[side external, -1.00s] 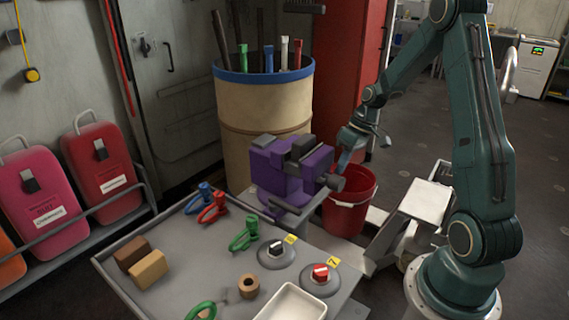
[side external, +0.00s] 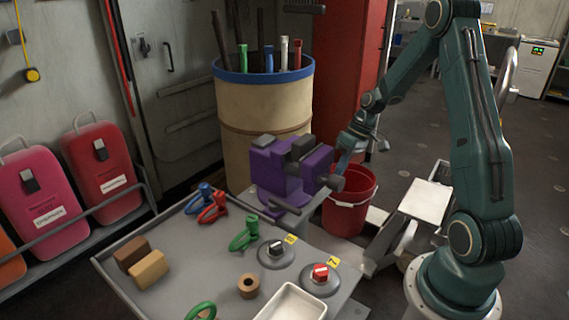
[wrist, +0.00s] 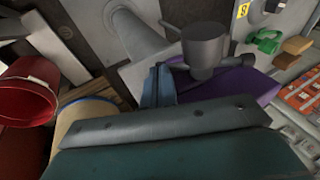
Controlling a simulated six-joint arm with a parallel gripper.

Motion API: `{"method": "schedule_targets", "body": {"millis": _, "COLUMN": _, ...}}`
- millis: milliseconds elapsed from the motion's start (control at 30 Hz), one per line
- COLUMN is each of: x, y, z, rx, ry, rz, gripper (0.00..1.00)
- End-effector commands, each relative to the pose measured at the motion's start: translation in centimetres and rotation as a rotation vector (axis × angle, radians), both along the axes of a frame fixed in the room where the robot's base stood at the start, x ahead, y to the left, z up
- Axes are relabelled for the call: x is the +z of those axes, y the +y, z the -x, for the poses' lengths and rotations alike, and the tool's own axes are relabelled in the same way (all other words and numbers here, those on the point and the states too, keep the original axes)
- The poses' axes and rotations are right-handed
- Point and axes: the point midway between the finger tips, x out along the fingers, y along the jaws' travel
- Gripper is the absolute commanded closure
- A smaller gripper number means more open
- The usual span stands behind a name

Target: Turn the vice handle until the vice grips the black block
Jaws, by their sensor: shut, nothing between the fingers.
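The purple vice (side external: 268,170) is fixed at the back right corner of the grey bench. A black block (side external: 303,147) sits at the top between its jaws; I cannot tell if both jaws touch it. The vice's dark grey screw head (side external: 332,182) faces right, and in the wrist view it is a grey cylinder (wrist: 203,45) with a handle bar (wrist: 176,67) at its side. My gripper (side external: 345,160) is beside the screw head. In the wrist view its blue fingers (wrist: 158,85) are shut and empty, close to the bar; contact is unclear.
A red bucket (side external: 350,206) stands just below and right of the vice. A tan drum (side external: 262,110) is behind it. The bench holds colored clamps (side external: 244,235), brown blocks (side external: 148,268), two round knobs (side external: 320,279) and a white tray (side external: 290,304).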

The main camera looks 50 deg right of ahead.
Motion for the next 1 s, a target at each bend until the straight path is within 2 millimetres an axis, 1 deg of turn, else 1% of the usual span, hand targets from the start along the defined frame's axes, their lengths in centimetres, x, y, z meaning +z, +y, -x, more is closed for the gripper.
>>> {"method": "schedule_targets", "body": {"millis": 267, "x": -0.3, "y": -0.1, "z": 0.0, "rx": -0.001, "ry": 0.001, "rz": -0.036, "gripper": 1.00}}
{"method": "schedule_targets", "body": {"millis": 467, "x": -0.7, "y": -0.1, "z": 0.0, "rx": 0.000, "ry": 0.002, "rz": -0.095, "gripper": 1.00}}
{"method": "schedule_targets", "body": {"millis": 867, "x": -2.2, "y": 0.1, "z": 0.0, "rx": 0.001, "ry": 0.002, "rz": -0.091, "gripper": 1.00}}
{"method": "schedule_targets", "body": {"millis": 1000, "x": -2.9, "y": 0.1, "z": 0.1, "rx": -0.002, "ry": 0.003, "rz": -0.173, "gripper": 1.00}}
